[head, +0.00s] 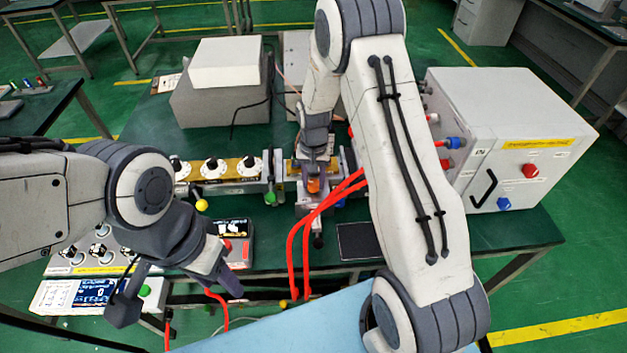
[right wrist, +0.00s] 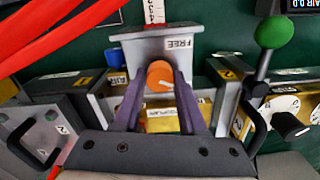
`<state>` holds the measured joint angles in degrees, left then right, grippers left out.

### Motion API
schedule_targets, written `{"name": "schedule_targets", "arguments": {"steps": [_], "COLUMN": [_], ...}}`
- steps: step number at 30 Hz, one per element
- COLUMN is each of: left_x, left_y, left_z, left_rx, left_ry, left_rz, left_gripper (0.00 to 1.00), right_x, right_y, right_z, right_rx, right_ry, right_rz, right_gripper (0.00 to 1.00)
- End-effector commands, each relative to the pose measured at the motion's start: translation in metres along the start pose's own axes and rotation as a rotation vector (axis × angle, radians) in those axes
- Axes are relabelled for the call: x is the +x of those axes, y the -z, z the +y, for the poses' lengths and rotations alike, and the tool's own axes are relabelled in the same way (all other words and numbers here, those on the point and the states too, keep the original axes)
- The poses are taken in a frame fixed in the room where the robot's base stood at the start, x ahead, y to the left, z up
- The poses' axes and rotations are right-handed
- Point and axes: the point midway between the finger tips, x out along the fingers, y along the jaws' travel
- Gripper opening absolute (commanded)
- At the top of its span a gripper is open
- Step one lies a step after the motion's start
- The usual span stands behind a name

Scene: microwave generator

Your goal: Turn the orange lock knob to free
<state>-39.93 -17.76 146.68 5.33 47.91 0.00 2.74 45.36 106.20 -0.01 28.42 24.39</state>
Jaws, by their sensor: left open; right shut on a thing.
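The orange lock knob (right wrist: 160,74) sits on a grey bracket (right wrist: 135,47) in the right wrist view. A "FREE" label (right wrist: 180,43) is on the bracket, above and right of the knob. My right gripper (right wrist: 160,85) is shut on the knob, one purple-grey finger on each side. In the head view the knob (head: 314,185) shows as a small orange patch below my right gripper (head: 315,172). I cannot clearly read the knob's pointer direction. My left gripper (head: 178,298) is open and empty, at lower left above the control boxes.
Red cables (head: 297,240) loop close by the right gripper. A green-topped lever (right wrist: 272,33) stands right of the knob. A white cabinet (head: 560,120) is at right, and a grey box (head: 215,100) is at the back left. A dark flat pad (head: 358,241) lies near the table's front.

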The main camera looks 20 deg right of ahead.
Motion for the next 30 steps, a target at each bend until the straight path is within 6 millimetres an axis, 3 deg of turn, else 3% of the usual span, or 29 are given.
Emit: {"name": "schedule_targets", "arguments": {"steps": [30], "left_x": [0.0063], "left_y": [-0.0004], "left_z": [-0.0005], "left_rx": [0.0], "left_ry": [0.0], "left_rz": [0.0], "left_gripper": [0.5], "right_x": [-0.001], "right_y": [-0.0001], "right_z": [-0.0011], "right_rx": [-0.84], "right_ry": [0.0], "right_rz": [0.001], "right_gripper": [0.0]}}
